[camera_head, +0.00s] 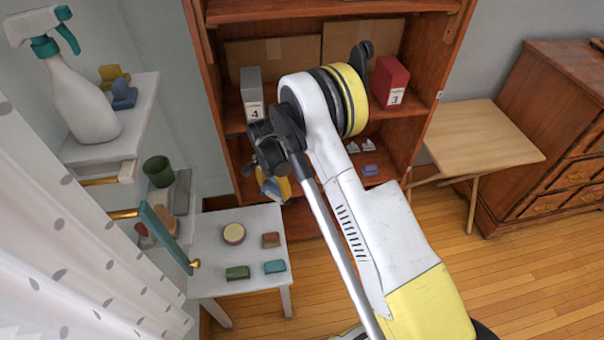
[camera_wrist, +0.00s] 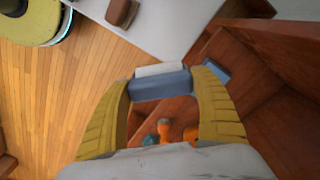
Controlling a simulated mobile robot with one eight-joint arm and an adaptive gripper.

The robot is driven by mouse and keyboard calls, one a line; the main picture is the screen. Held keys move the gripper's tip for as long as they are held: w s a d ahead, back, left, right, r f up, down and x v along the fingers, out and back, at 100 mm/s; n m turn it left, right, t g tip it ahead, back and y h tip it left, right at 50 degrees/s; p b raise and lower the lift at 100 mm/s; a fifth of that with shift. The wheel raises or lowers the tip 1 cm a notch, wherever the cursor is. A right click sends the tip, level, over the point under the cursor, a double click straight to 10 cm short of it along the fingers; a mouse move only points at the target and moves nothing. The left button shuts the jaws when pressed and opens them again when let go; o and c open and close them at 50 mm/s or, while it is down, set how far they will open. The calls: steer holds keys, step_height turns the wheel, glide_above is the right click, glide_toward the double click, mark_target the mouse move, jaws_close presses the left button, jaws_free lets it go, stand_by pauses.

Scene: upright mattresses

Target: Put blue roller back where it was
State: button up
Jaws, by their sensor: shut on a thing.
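My gripper (camera_head: 277,188) hangs in front of the left side of the wooden shelf, above and behind the white table, partly hidden by my arm. In the wrist view its yellow fingers (camera_wrist: 162,88) are closed on a blue piece with a pale top strip, which looks like the blue roller (camera_wrist: 160,88). A bit of the blue also shows in the head view (camera_head: 267,186). The lower shelf holds a small purple piece (camera_head: 369,171) and pale pieces (camera_head: 360,146). Another blue piece (camera_wrist: 216,71) shows by the right finger in the wrist view.
The white table (camera_head: 211,281) bears a round yellow-topped piece (camera_head: 234,233) and small brown, green and blue blocks. The shelf (camera_head: 218,60) holds a grey box 4 (camera_head: 252,90) and a red box 3 (camera_head: 391,80). A spray bottle (camera_head: 82,105) stands at left. The folding table (camera_head: 482,137) is bare.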

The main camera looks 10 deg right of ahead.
steer(key=shift+y, duration=0.3)
steer(key=shift+s+a+f+b, duration=0.2)
steer(key=shift+a+f+b, duration=0.45)
steer(key=shift+f, duration=0.7)
steer(key=shift+s+a+f+b, duration=0.2)
steer(key=shift+a+f+b, duration=0.4)
steer(key=shift+f, duration=0.8)
steer(key=shift+s+a+f+b, duration=0.2)
steer(key=shift+a+f+b, duration=0.2)
steer(key=shift+a+f, duration=0.7)
steer(key=shift+d+f, duration=0.25)
steer(key=shift+f, duration=0.3)
steer(key=o, duration=1.4)
steer(key=shift+o, duration=0.2)
step_height(320, 180, up, 12)
steer(key=shift+r, duration=0.1)
